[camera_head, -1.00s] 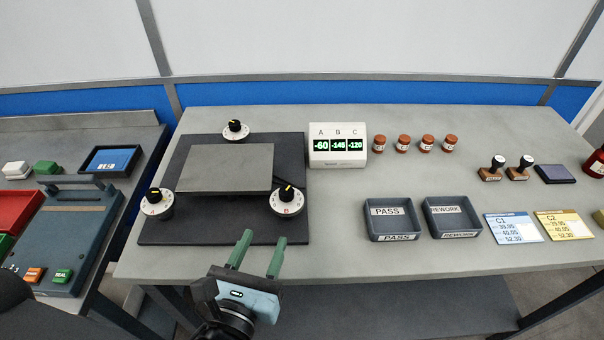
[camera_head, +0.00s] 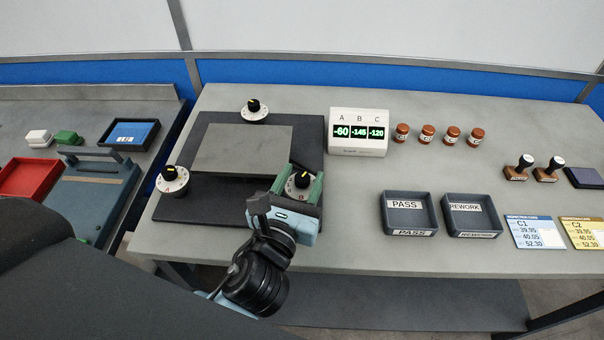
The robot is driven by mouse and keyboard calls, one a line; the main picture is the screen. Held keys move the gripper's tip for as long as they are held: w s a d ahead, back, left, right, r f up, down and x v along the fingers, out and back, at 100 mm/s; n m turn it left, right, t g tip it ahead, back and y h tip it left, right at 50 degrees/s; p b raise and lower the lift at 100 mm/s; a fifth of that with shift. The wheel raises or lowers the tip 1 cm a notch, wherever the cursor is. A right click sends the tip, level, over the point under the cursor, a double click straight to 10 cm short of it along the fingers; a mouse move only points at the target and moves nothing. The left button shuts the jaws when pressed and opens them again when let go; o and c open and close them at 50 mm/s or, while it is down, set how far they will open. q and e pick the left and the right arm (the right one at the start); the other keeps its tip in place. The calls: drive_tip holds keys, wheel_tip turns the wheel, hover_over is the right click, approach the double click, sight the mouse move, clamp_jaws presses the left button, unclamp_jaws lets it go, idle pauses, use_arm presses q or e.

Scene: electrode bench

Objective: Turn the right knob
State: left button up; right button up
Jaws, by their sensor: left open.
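The right knob (camera_head: 301,180), black with a yellow mark on a white dial lettered B, sits at the front right corner of the dark base plate (camera_head: 217,203). My left gripper (camera_head: 299,178) is open, with one green finger on each side of this knob. I cannot tell whether the fingers touch it. The display (camera_head: 358,132) reads A -60, B -145, C -120. My right gripper is not in view.
The PASS tray (camera_head: 409,213) and REWORK tray (camera_head: 471,215) lie right of my gripper. Several red-brown jars (camera_head: 427,133) stand beyond them. Stamps (camera_head: 518,167) and cards (camera_head: 535,232) lie farther right. A side bench with a blue-grey device (camera_head: 97,190) is at the left.

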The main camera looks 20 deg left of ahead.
use_arm(q)
drive_tip(key=shift+w, duration=0.5)
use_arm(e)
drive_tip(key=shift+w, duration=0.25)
